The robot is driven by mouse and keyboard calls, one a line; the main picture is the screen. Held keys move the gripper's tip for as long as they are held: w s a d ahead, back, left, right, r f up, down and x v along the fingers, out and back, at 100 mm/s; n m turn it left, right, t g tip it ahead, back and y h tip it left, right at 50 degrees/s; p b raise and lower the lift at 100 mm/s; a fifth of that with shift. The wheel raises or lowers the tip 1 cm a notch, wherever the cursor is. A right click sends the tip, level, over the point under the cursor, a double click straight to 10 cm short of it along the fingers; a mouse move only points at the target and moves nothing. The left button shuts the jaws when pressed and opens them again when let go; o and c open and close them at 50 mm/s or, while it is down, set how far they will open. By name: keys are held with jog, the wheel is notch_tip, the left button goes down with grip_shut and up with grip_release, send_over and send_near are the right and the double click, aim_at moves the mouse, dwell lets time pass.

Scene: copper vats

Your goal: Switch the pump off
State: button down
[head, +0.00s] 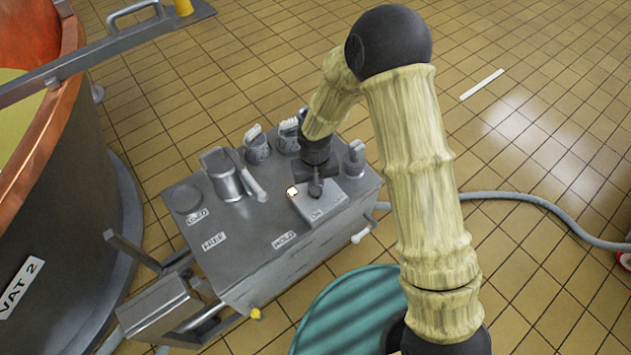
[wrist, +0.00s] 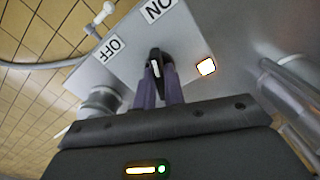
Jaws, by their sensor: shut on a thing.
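The pump switch is a dark knob (wrist: 154,57) with a white line, on a raised grey plate (wrist: 103,73) on top of the metal cabinet (head: 240,250). The plate carries an ON label (wrist: 157,9) and an OFF label (wrist: 113,47). In the wrist view the knob's line points roughly toward ON. A square lamp (wrist: 206,67) beside the knob glows pale; it also shows in the head view (head: 292,192). My gripper (head: 316,183) reaches down from above and is shut on the knob, hiding part of it in the head view.
Other fittings stand on the cabinet: a lever (head: 228,175), several knobs such as one at the right (head: 355,157), and labels including HOLD (head: 285,240). A copper vat (head: 60,180) stands at left. A grey hose (head: 540,215) crosses the tiled floor at right.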

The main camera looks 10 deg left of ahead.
jog(key=n+p, duration=0.3)
jog(key=n, duration=0.2)
jog(key=shift+r+n, duration=0.15)
jog(key=shift+n, duration=0.25)
jog(key=n+p, duration=0.2)
jog(key=n, duration=0.2)
jog(key=shift+w, duration=0.1)
jog(key=shift+n, duration=0.5)
jog(key=c, duration=1.5)
grip_release()
notch_tip(320, 180, up, 17)
jog(key=p, duration=0.4)
jog(key=shift+r, duration=0.1)
